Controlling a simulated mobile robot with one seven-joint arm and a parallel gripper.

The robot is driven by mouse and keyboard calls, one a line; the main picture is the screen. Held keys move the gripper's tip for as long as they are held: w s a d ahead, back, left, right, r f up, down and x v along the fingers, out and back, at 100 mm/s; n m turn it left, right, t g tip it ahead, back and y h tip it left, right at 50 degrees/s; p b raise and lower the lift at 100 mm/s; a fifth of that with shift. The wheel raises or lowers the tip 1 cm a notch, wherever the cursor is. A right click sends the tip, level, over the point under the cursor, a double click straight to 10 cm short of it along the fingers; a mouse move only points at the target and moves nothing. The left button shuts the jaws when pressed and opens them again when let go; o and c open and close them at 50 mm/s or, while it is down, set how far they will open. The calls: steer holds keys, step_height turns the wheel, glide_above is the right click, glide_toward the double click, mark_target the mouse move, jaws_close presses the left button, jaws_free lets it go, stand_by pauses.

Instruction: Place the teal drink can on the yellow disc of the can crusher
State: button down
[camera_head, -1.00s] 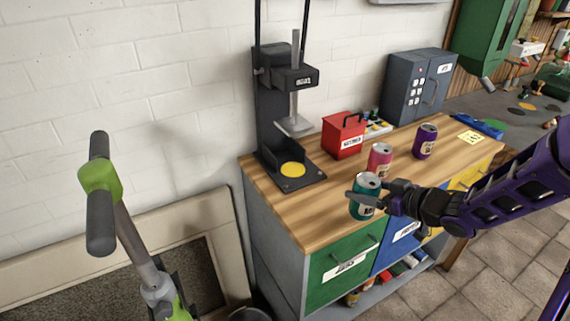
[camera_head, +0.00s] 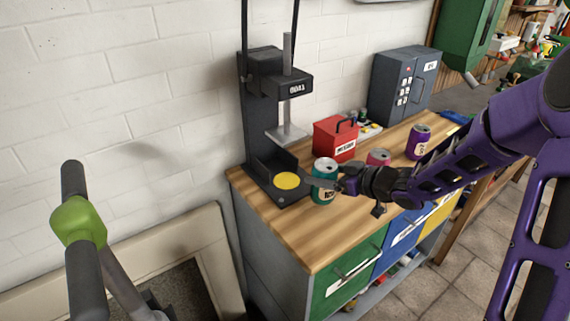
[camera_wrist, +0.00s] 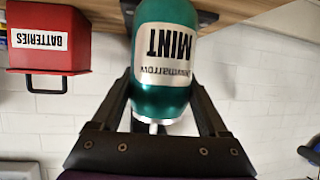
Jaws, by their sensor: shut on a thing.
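The teal drink can (camera_head: 324,188) is upright between the fingers of my gripper (camera_head: 338,186), just right of the crusher's base. In the wrist view the teal can (camera_wrist: 165,60) appears upside down with a "MINT" label, a dark finger on each side. My gripper (camera_wrist: 163,100) is shut on it. The yellow disc (camera_head: 287,181) lies bare on the base of the dark can crusher (camera_head: 262,150). The crusher's press plate hangs above the disc with a gap between them. Whether the can's bottom touches the wooden top is hard to tell.
A red batteries box (camera_head: 336,139) stands behind the can and also shows in the wrist view (camera_wrist: 48,38). A pink can (camera_head: 378,157) is partly hidden by my arm. A purple can (camera_head: 418,141) and a grey cabinet (camera_head: 405,80) stand farther right. The front-left wooden worktop (camera_head: 300,235) is clear.

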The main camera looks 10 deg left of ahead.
steer(key=w+a, duration=0.1)
steer(key=a, duration=0.1)
steer(key=w+a, duration=0.2)
steer(key=a, duration=0.1)
steer(key=w+a, duration=0.2)
steer(key=a, duration=0.1)
steer(key=shift+w, duration=0.15)
steer(key=w+a, duration=0.2)
steer(key=a, duration=0.1)
steer(key=shift+a, duration=0.3)
steer(key=shift+d+f+b, duration=0.1)
steer(key=shift+f+b, duration=0.35)
steer(key=shift+f, duration=0.3)
steer(key=shift+f, duration=0.15)
jaws_free()
